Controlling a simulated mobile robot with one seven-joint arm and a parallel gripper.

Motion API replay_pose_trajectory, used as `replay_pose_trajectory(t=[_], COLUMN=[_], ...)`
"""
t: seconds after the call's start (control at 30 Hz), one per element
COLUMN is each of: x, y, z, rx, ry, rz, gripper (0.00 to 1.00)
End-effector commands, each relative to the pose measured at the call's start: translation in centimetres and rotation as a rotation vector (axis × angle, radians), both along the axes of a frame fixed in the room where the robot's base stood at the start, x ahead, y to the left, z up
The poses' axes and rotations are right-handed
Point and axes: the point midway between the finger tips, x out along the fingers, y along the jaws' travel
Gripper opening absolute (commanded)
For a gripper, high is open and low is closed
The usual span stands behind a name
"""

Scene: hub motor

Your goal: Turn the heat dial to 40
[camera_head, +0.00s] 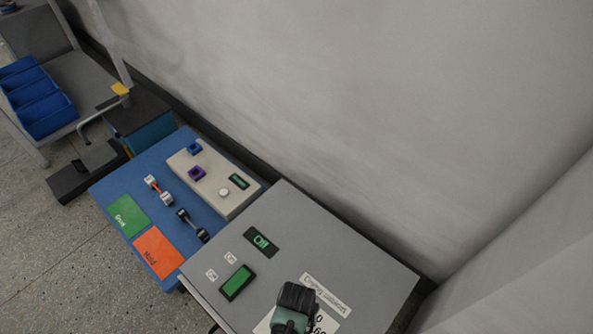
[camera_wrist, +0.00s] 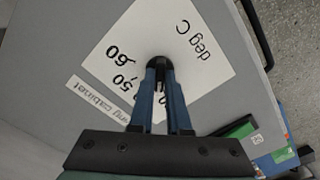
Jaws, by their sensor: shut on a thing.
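The heat dial (camera_wrist: 159,61) is a small black knob on a white scale plate (camera_wrist: 200,62) marked "deg C", on top of the grey drying cabinet (camera_head: 345,262). Its "50" and "60" marks show in the wrist view; other marks are covered by my fingers. My gripper (camera_wrist: 161,73) is over the plate with its two blue fingers closed about the dial. Where the dial points cannot be made out. In the head view my gripper (camera_head: 294,304) hides the dial and most of the plate.
The cabinet top also carries a dark display reading "Off" (camera_head: 261,242) and a green switch (camera_head: 237,283). A blue bench (camera_head: 118,182) with green and orange mats, a beige box and small parts stands to the left. A wall runs behind.

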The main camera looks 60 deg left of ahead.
Motion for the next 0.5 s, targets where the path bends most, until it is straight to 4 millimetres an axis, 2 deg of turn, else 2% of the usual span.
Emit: replay_pose_trajectory(t=[0.5], x=[0.02], y=[0.00], z=[0.14], rx=[0.000], ry=[0.000], rz=[-0.340], gripper=[0.00])
